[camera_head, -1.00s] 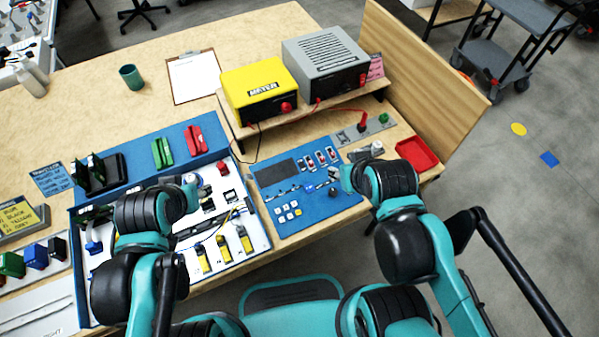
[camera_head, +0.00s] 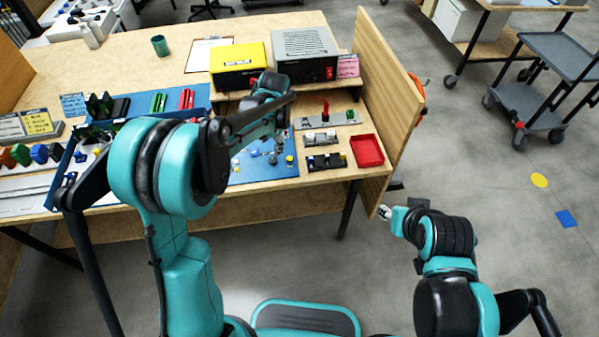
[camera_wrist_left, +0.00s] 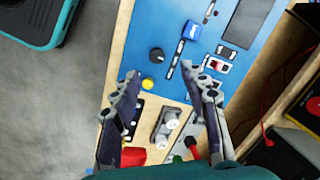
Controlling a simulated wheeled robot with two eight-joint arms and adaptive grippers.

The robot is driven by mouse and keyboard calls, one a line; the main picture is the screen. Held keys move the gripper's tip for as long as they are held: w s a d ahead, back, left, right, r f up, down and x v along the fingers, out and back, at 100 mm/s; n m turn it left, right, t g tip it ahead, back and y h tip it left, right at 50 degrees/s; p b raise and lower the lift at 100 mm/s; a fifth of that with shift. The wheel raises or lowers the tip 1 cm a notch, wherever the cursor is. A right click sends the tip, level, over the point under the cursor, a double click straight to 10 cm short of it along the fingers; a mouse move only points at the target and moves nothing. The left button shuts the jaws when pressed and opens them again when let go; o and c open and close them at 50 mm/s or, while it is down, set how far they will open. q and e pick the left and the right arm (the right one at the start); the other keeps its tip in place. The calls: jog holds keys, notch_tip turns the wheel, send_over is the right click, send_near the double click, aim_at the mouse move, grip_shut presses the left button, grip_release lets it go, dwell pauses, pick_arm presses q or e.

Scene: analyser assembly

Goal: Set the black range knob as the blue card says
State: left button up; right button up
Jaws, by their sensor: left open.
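The black range knob (camera_wrist_left: 156,55) stands on the blue panel (camera_wrist_left: 145,22) in the left wrist view. Which way it points is too small to tell. My left gripper (camera_wrist_left: 158,70) is open and empty above the panel, its fingertips spread to either side near the knob, not closed on it. In the head view my left arm hides much of the panel (camera_head: 255,174). A blue card (camera_head: 73,104) stands at the bench's left; its writing is too small to read. My right gripper (camera_head: 385,212) is off the bench's right side, with its finger opening unclear.
A yellow button (camera_wrist_left: 148,84) and a blue block (camera_wrist_left: 192,30) with switches lie close to the knob. A red tray (camera_head: 367,151) sits at the bench's right edge. The yellow meter (camera_head: 237,58) and grey box (camera_head: 304,52) stand on a shelf behind the panel.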

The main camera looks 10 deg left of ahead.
aim_at(273, 160)
pick_arm(q)
jog(key=f+b, duration=0.1)
jog(key=f, duration=0.2)
jog(key=f+b, duration=0.1)
jog(key=f, duration=0.2)
jog(key=w+f+b, duration=0.1)
jog(key=f, duration=0.2)
jog(key=shift+a, duration=0.2)
jog(key=shift+r, duration=0.1)
grip_shut()
pick_arm(e)
jog(key=f, duration=0.3)
jog(key=shift+s+d, duration=0.2)
jog(key=shift+d, duration=0.05)
